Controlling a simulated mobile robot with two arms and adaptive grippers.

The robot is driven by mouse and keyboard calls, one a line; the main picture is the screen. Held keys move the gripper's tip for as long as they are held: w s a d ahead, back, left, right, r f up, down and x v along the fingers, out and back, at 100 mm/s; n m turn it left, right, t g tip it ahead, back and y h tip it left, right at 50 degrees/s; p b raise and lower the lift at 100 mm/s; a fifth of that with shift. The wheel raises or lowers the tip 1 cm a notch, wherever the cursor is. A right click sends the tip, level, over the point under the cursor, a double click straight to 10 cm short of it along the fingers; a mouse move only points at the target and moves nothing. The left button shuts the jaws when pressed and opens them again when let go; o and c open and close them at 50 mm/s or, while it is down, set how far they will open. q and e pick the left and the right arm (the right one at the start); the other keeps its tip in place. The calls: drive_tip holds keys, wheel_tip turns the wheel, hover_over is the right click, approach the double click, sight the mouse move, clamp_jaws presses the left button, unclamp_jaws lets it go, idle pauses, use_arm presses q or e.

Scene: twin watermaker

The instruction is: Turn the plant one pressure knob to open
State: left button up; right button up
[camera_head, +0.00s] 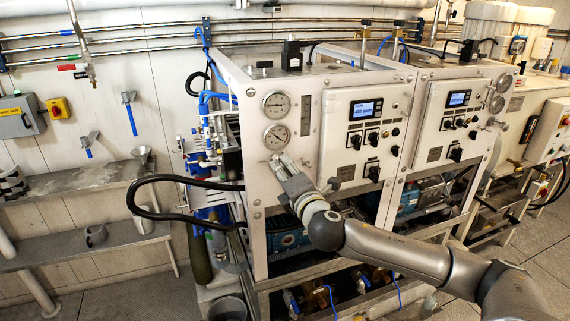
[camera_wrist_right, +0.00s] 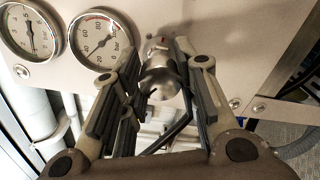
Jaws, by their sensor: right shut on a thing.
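The plant one pressure knob (camera_wrist_right: 159,82) is a round silver metal knob on the pale front panel, below and beside the gauges in the right wrist view. My right gripper (camera_wrist_right: 157,60) has a finger on each side of it and is shut on it. In the head view the right gripper (camera_head: 279,163) is at the left part of the plant one panel (camera_head: 260,187), just below the lower gauge (camera_head: 276,136), and mostly hides the knob. How far the knob is turned cannot be told. My left gripper is not in view.
An upper gauge (camera_head: 276,105) sits above the lower one. A white control box (camera_head: 335,140) with a lit display (camera_head: 365,110) and black switches stands out to the right of the gripper. A black hose (camera_head: 150,212) loops out at the left, near metal shelves (camera_head: 75,185).

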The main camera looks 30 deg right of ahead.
drive_tip(key=n+p, duration=0.3)
drive_tip(key=n, duration=0.1)
drive_tip(key=shift+r+n, duration=0.15)
drive_tip(key=shift+n, duration=0.15)
drive_tip(key=n+p, duration=0.2)
drive_tip(key=n, duration=0.1)
drive_tip(key=shift+n+p, duration=0.4)
drive_tip(key=n+p, duration=0.2)
drive_tip(key=n, duration=0.1)
drive_tip(key=shift+p, duration=0.3)
drive_tip(key=shift+n+p, duration=1.15)
drive_tip(key=shift+n, duration=0.95)
drive_tip(key=o, duration=1)
drive_tip(key=shift+o, duration=0.2)
